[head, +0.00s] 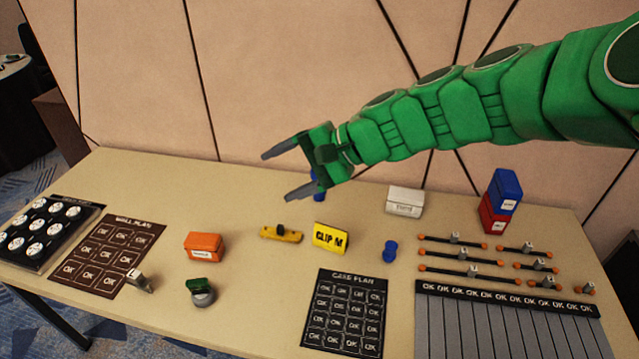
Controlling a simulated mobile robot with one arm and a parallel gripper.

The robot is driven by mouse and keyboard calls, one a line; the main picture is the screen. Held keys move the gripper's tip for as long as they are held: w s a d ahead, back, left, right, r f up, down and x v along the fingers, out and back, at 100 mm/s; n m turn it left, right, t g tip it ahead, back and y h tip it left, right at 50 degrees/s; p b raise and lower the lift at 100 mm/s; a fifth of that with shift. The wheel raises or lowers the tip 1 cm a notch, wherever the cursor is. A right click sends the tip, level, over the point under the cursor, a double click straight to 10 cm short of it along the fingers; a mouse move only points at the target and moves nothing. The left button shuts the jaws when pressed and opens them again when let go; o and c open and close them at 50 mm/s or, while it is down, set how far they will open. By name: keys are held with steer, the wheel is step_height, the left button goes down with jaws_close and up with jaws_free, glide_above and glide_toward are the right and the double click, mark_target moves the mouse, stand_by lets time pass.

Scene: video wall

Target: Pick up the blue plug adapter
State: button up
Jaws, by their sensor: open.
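A small blue object (390,250), rounded and stubby like a plug adapter, stands on the table (255,195) right of the yellow "CLIP M" block. A second blue piece (318,184) shows partly behind my gripper; most of it is hidden and I cannot tell its full shape. My gripper (277,176) is at the end of the green arm, above the back of the table, pointing left. Its two dark fingers are apart with nothing between them. It is up and left of the first blue object and does not touch it.
Near the middle are a yellow "CLIP M" block (330,238), a yellow tool (281,234) and an orange box (203,246). A white box (404,201) and stacked blue (504,189) and red (496,217) boxes stand behind. Orange-ended bars (460,256) lie right. The "CASE PLAN" board (345,312) is in front.

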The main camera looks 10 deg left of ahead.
steer(key=w+a+m+t+y, duration=0.25)
steer(key=w+a+m, duration=0.35)
steer(key=w, duration=0.7)
steer(key=w+a+f+m+t+y, duration=0.1)
steer(key=w+f+m+t, duration=0.4)
steer(key=w, duration=0.6)
steer(key=w+d+f+m+t+h, duration=0.1)
steer(key=w+d+f+m+h, duration=0.2)
steer(key=f, duration=0.6)
steer(key=w+d+f+m+t+h, duration=0.1)
steer(key=w+d+f+m, duration=0.2)
steer(key=w+f+m, duration=0.5)
steer(key=w+d+f+m+t+h, duration=0.1)
steer(key=w+d+f+m+h, duration=0.15)
steer(key=f, duration=0.85)
steer(key=shift+g, duration=0.25)
steer(key=shift+s+a+f+x, duration=0.1)
steer(key=shift+s+x, duration=0.05)
steer(key=shift+x, duration=0.75)
steer(key=shift+s+a+f+x, duration=0.1)
steer(key=shift+s+x, duration=0.05)
steer(key=shift+x, duration=0.75)
steer(key=shift+s+a+f+x, duration=0.1)
steer(key=shift+s+x, duration=0.05)
steer(key=shift+x, duration=1.6)
steer(key=shift+w+r, duration=0.1)
